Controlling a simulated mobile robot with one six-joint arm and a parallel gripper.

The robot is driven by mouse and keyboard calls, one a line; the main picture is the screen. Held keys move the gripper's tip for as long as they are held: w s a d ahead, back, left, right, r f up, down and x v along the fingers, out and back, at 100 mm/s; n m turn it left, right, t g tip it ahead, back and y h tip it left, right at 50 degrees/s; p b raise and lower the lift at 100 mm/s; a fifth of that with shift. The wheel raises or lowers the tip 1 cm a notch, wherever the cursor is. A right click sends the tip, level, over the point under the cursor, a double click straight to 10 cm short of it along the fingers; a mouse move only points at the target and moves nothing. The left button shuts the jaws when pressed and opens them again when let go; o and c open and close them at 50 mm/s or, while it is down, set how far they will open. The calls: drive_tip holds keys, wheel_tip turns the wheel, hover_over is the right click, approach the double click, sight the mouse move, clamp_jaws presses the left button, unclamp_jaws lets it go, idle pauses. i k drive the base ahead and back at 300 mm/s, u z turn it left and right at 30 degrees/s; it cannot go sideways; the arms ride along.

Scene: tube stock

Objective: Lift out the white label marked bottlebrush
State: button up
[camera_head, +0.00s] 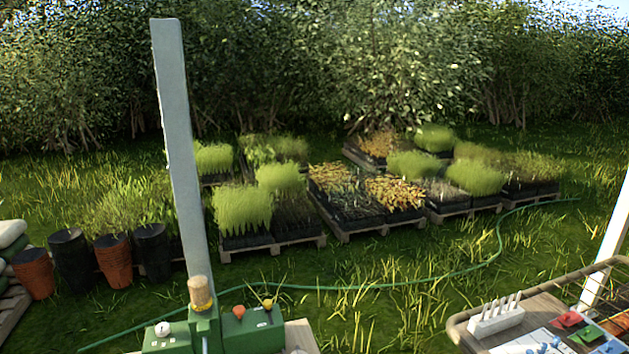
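A white rack (497,322) stands on a wooden surface at the lower right, with several thin white upright pieces (502,303) in it that look like plant labels. No writing on them is readable, so I cannot tell which one is marked bottlebrush. My gripper is not in view.
The wire-edged table (459,323) at the lower right also holds red, green and blue items (569,320). A green box with knobs (252,328) stands at the lower left, near a tall grey post (178,150). Pots (115,262), pallets of plants (270,247) and a green hose (400,280) lie beyond.

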sight(486, 305)
drive_tip(key=z, duration=0.8)
drive_tip(key=i, duration=0.35)
drive_tip(key=z, duration=0.1)
